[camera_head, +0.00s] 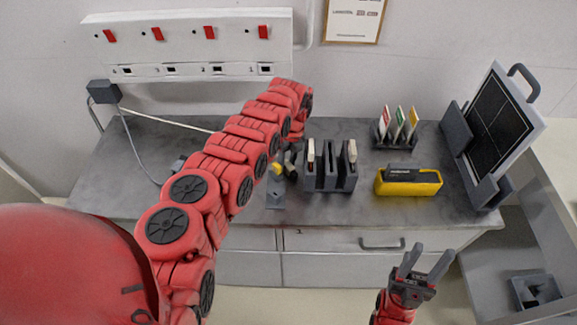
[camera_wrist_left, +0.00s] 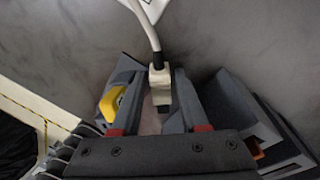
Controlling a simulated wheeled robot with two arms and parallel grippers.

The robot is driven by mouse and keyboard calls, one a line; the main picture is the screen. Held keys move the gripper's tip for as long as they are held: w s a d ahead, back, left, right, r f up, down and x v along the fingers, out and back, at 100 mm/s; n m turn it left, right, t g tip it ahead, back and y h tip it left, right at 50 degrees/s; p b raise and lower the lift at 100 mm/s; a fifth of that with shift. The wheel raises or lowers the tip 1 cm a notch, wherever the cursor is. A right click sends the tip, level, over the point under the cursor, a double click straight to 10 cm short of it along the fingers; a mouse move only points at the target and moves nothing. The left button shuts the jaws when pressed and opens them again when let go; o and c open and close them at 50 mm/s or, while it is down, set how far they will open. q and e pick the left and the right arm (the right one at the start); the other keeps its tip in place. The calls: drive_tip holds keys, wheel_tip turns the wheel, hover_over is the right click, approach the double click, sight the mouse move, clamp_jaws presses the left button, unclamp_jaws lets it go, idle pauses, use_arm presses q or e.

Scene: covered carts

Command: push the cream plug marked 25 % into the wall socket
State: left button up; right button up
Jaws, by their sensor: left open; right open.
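A cream plug (camera_wrist_left: 159,76) with a pale cable lies between the two fingers of my left gripper (camera_wrist_left: 156,98) in the left wrist view. The fingers are open, one on each side of it. Any mark on the plug is not readable. In the head view my left gripper (camera_head: 289,160) is low over the worktop, left of the dark rack, and my arm hides the plug. The white wall socket panel (camera_head: 190,45) is at the upper left, with red switches above a row of sockets. My right gripper (camera_head: 425,262) is open and empty in front of the drawers.
A dark slotted rack (camera_head: 330,178) stands right of my left gripper. Beyond it are a yellow device (camera_head: 408,182), a small card holder (camera_head: 396,138) and a framed panel (camera_head: 495,125). A grey box (camera_head: 102,92) with a cable is at the socket panel's left end.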

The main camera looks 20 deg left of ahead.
use_arm(q)
clamp_jaws()
drive_tip(key=shift+r, duration=0.15)
idle(0.4)
